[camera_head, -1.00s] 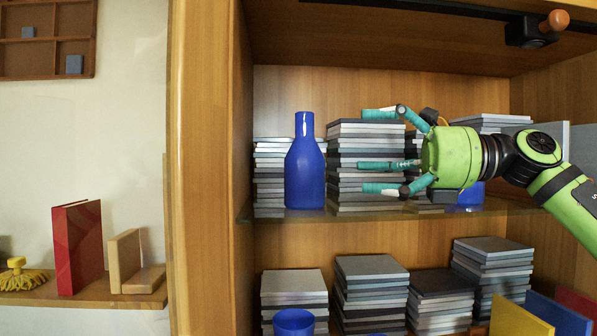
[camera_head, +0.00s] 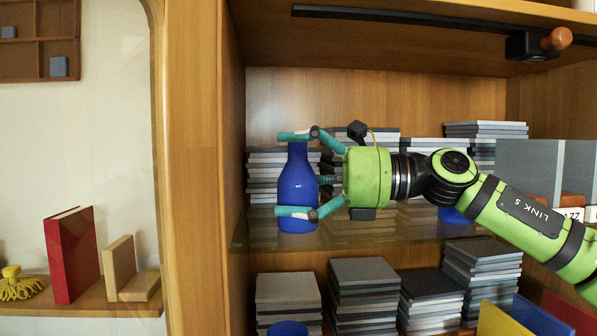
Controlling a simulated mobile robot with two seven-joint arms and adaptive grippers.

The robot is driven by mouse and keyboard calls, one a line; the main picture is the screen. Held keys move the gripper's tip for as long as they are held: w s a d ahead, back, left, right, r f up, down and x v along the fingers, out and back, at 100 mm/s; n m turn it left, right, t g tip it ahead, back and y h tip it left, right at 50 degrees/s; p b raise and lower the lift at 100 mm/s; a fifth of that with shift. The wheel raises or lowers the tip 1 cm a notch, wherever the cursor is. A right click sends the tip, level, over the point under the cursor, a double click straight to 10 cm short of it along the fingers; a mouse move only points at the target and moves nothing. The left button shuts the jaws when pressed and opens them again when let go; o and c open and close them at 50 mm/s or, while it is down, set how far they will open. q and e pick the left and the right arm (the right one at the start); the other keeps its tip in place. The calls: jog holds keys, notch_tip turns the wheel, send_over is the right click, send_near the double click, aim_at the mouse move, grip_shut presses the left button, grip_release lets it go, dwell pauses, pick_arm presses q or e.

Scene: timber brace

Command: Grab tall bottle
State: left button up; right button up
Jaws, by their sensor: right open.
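The tall blue bottle (camera_head: 297,182) stands upright on the upper glass shelf of the wooden cabinet, near its left side. My right gripper (camera_head: 295,174), green with teal fingers, reaches in from the right at the bottle's height. Its fingers are open. One finger lies across the bottle's neck and another crosses its lower body; a middle one points at its right side. Whether any finger touches the bottle I cannot tell. My left gripper is not in view.
Stacks of grey books (camera_head: 268,175) stand behind the bottle. A small blue object (camera_head: 452,215) sits partly hidden below my right arm. The cabinet's left wall (camera_head: 232,150) is close to the bottle. More stacks (camera_head: 363,290) fill the shelf below.

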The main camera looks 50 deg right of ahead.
jog(key=shift+x, duration=0.85)
jog(key=shift+s, duration=0.1)
jog(key=c, duration=1.3)
